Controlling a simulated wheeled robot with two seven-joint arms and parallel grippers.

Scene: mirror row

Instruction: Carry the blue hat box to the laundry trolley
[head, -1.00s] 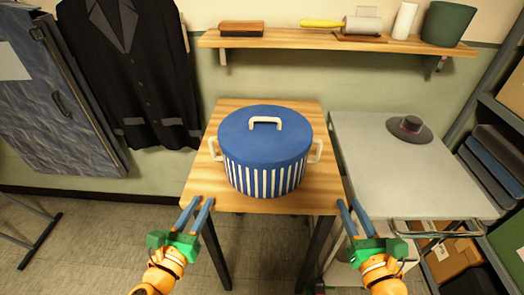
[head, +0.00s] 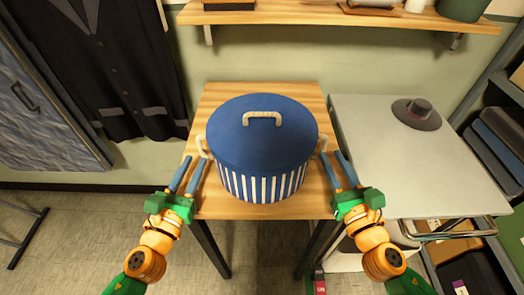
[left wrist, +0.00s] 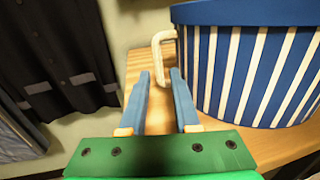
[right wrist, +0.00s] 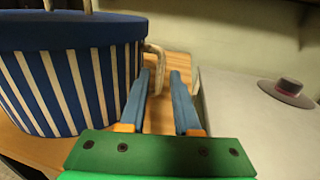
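The blue hat box (head: 262,150) stands upright on a small wooden table (head: 225,98). It has a blue lid with a cream handle on top, blue and white stripes, and a cream handle on each side. My left gripper (head: 188,172) is open just left of the box; in the left wrist view its fingers (left wrist: 160,82) point toward the left side handle (left wrist: 160,58). My right gripper (head: 344,166) is open just right of the box; in the right wrist view its fingers (right wrist: 165,80) point toward the right side handle (right wrist: 155,62). Neither grips a handle.
A grey-white table (head: 430,170) with a grey hat (head: 417,113) adjoins on the right. A wall shelf (head: 340,20) runs behind. A dark jacket (head: 95,60) hangs at left, and shelving with folded cloth (head: 495,150) stands at right. Floor at left is mostly clear.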

